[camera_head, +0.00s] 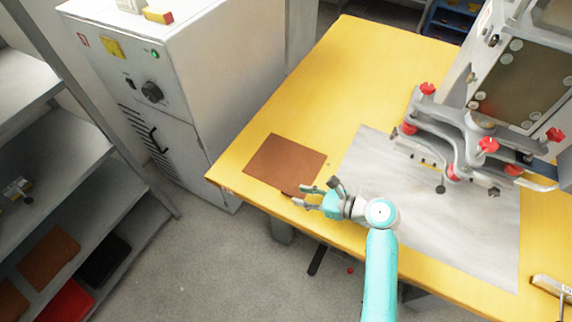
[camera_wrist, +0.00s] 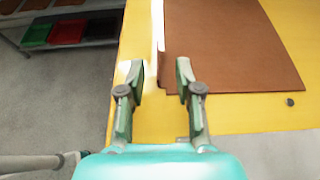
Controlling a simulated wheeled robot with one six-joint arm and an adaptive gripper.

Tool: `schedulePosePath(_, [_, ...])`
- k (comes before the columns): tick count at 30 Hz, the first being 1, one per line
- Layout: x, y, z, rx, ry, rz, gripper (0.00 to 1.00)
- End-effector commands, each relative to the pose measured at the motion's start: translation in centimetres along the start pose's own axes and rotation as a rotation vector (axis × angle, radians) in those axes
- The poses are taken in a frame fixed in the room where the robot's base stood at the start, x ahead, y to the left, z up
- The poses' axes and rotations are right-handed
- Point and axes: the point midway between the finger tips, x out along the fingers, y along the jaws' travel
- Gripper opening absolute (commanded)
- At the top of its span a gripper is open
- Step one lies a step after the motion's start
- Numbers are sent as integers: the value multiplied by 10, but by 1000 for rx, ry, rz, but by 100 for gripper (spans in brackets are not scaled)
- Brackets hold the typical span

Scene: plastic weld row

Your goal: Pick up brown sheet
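The brown sheet (camera_head: 285,160) lies flat on the yellow table near its left front corner, in the head view. In the wrist view the sheet (camera_wrist: 230,45) fills the upper right, with one edge running up between the fingers. My gripper (camera_head: 301,195) is at the sheet's front edge, its fingers pointing left. In the wrist view my gripper (camera_wrist: 161,80) has its fingers apart, one on each side of that sheet edge. I see no firm contact; the exact height of the fingertips over the sheet is unclear.
A grey plate (camera_head: 460,240) with a clamp fixture with red knobs (camera_head: 465,140) stands right of my gripper. A grey cabinet (camera_head: 195,80) stands left of the table (camera_head: 340,70). Shelves (camera_head: 60,150) at far left hold brown, red and black pieces.

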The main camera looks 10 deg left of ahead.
Motion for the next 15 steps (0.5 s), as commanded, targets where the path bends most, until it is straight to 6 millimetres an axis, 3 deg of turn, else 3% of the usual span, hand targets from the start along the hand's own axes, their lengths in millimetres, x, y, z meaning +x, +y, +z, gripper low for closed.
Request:
schedulePosePath(9, [41, 3, -3, -1, 0, 2, 34])
schedulePosePath(15, [46, 3, -3, 0, 0, 0, 34])
